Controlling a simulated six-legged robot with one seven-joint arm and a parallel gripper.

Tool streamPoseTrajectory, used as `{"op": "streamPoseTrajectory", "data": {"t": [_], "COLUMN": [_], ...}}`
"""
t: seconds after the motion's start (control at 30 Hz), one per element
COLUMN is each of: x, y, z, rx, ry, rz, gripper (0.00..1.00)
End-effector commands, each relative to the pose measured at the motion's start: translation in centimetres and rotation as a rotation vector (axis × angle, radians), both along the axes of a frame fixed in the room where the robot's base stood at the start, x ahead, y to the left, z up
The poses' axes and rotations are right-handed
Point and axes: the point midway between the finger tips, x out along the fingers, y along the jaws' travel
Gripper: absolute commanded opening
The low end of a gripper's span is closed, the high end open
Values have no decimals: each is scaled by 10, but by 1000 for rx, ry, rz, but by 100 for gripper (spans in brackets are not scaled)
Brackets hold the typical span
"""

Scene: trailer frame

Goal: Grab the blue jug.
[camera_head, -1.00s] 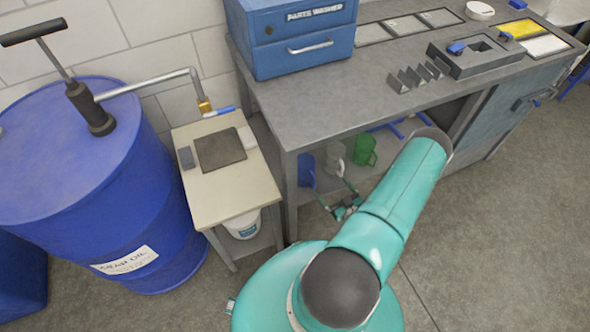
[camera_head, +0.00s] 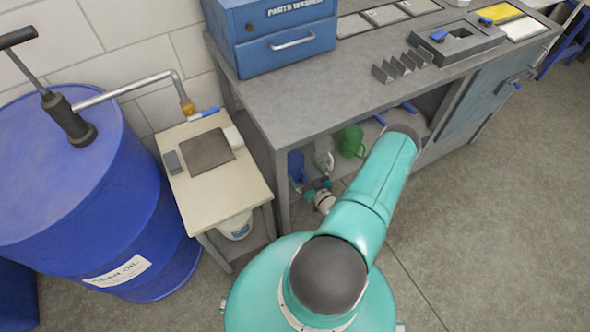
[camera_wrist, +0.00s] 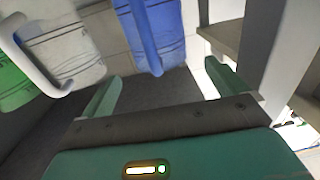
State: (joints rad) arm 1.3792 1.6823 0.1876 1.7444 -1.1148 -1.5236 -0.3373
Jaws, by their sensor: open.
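The blue jug (camera_head: 296,166) stands on the lower shelf under the bench, at the left end of a row of jugs. In the wrist view the blue jug (camera_wrist: 172,22) is at the top middle, its handle towards me. My gripper (camera_wrist: 162,70) is open, with one finger on each side of the picture's middle. The handle's end shows between the fingertips' lines; I cannot tell how deep it lies between them. Nothing is held. In the head view my gripper (camera_head: 318,188) is just in front of the jug, partly hidden by my arm.
A white jug (camera_head: 324,155) and a green jug (camera_head: 352,141) stand right of the blue one. A bench leg (camera_head: 283,190) is close on its left. The bench top (camera_head: 300,105) overhangs the shelf. A small table (camera_head: 205,182) and a blue drum (camera_head: 110,215) stand left.

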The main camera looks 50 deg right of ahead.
Motion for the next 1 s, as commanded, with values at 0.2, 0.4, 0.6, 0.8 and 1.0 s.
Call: {"op": "streamPoseTrajectory", "data": {"t": [0.2,0.4,0.6,0.8,1.0], "x": [34,46,46,46,46], "y": [-8,-12,-12,-12,-12], "z": [-1,-1,-1,-1,-1], "rx": [-2,-1,-1,-1,-1], "ry": [-3,-1,-1,-1,-1], "rz": [2,1,1,2,2], "gripper": [98,98,88,49,37]}}
